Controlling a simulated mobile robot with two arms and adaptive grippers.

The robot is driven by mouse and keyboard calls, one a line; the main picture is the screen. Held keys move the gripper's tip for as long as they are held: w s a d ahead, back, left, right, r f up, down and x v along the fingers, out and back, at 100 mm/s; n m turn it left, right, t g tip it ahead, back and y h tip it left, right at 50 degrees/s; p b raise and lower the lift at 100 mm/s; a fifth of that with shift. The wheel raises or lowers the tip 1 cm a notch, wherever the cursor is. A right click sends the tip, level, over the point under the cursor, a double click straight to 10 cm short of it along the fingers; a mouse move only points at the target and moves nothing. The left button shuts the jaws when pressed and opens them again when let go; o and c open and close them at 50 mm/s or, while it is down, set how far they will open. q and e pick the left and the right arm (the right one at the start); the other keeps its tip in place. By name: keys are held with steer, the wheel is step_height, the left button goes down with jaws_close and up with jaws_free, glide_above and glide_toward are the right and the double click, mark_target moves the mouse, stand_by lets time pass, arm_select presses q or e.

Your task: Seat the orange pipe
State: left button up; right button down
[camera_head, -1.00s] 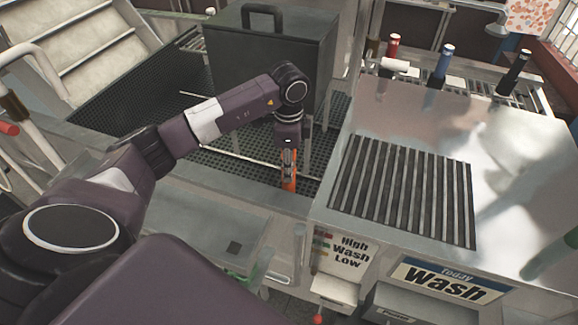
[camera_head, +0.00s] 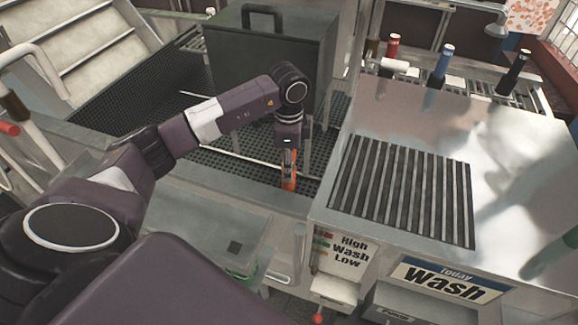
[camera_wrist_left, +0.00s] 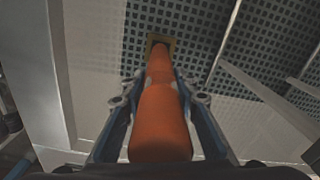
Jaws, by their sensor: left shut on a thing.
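My left gripper (camera_head: 289,156) is shut on the orange pipe (camera_head: 289,183) and points down over the dark perforated grating. The pipe stands near upright between the fingers, close to the grating's front metal edge. In the left wrist view, the pipe (camera_wrist_left: 160,115) runs away from the camera between both fingers. Its far end lines up with a small brownish square fitting (camera_wrist_left: 152,38) on the grating. I cannot tell whether the pipe's end is inside the fitting or only at it. My right gripper is not in view.
A large dark box (camera_head: 268,55) with a handle stands behind the gripper. A metal counter with a slotted grille (camera_head: 405,190) is to the right. Red, blue and black handled tools stand in a rack at the back right. A thin metal rail crosses the grating nearby.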

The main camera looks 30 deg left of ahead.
arm_select(q)
steer(key=shift+f+b, duration=1.2)
steer(key=shift+f, duration=0.8)
steer(key=o, duration=1.2)
step_height(320, 180, up, 12)
steer(key=shift+r, duration=0.1)
